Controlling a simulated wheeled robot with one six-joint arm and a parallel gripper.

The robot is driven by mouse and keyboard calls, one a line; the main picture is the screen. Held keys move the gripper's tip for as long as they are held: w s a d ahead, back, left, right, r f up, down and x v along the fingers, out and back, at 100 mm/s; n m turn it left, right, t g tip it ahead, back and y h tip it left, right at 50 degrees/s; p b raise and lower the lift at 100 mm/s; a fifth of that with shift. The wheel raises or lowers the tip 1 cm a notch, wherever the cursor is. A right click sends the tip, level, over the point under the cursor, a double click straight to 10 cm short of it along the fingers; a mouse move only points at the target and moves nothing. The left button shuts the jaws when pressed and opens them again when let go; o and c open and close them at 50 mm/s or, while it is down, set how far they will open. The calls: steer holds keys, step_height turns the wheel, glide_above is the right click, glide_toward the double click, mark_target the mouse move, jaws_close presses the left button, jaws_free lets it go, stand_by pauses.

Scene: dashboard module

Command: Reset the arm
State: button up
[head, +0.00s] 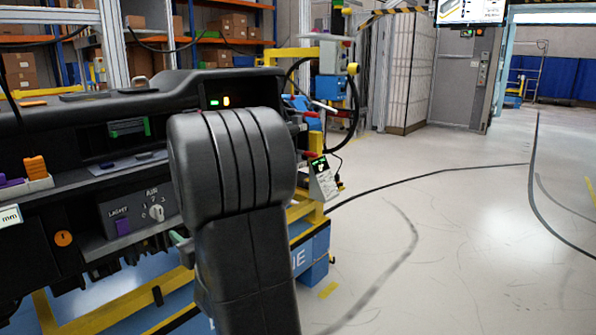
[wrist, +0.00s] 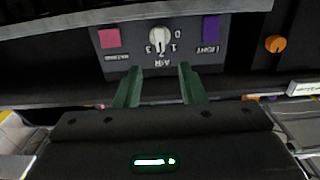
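My gripper (wrist: 159,82) shows in the wrist view with two green fingers apart and nothing between them. It is in front of the dashboard's AIR panel (wrist: 185,62), which appears upside down there. The white knob (wrist: 160,40) is just beyond the gap between the fingertips. A pink switch (wrist: 110,38) and a purple switch (wrist: 211,28) flank the knob. In the head view, my dark arm hides the pink switch and most of the gripper; the knob (head: 156,212) and purple switch (head: 123,227) show to its left.
The black dashboard (head: 130,100) fills the left side of the head view on a yellow and blue stand (head: 100,315). An orange knob (head: 63,238) is left of the panel. A small display device (head: 322,180) is right of my arm. Open floor (head: 440,240) spreads to the right.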

mark_target(161, 216)
steer(key=b+x, duration=0.1)
steer(key=x, duration=1.1)
steer(key=shift+w+a, duration=0.15)
steer(key=shift+w, duration=0.05)
steer(key=shift+s+n, duration=0.15)
steer(key=shift+n, duration=0.65)
steer(key=n+p, duration=0.1)
steer(key=n, duration=0.4)
steer(key=shift+r, duration=0.1)
steer(key=n+p, duration=0.3)
steer(key=n, duration=0.1)
steer(key=n+p, duration=0.4)
steer(key=shift+d+n, duration=0.3)
steer(key=shift+s+d, duration=0.35)
steer(key=shift+d, duration=0.05)
steer(key=shift+s+d, duration=0.35)
